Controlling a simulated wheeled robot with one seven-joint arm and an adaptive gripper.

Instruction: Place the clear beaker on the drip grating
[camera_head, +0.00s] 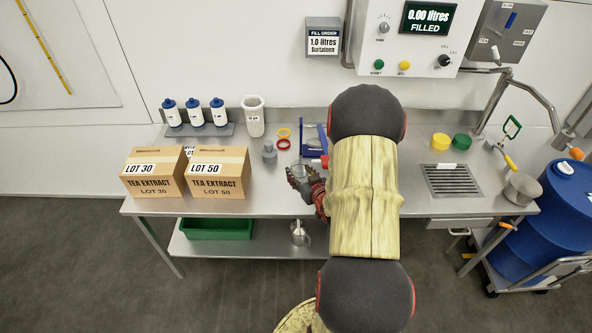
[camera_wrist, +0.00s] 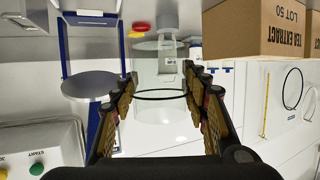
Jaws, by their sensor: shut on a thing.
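The clear beaker (camera_wrist: 160,112) shows between the two fingers of my gripper (camera_wrist: 160,95) in the wrist view, with a dark ring around it. My gripper is shut on it. In the head view my gripper (camera_head: 305,184) is over the middle of the steel table near its front edge, with the beaker (camera_head: 301,171) faint and partly hidden. Whether the beaker touches the table cannot be told. The drip grating (camera_head: 452,181) is a dark slotted plate in the table at the right, bare and well apart from my gripper.
Two tea extract boxes (camera_head: 219,174) stand left of my gripper. A blue-framed scale (camera_head: 313,138) is behind it. Yellow (camera_head: 440,141) and green (camera_head: 461,142) lids lie behind the grating. A steel pot (camera_head: 522,188) stands right of it, with a blue drum (camera_head: 560,220) beyond the table.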

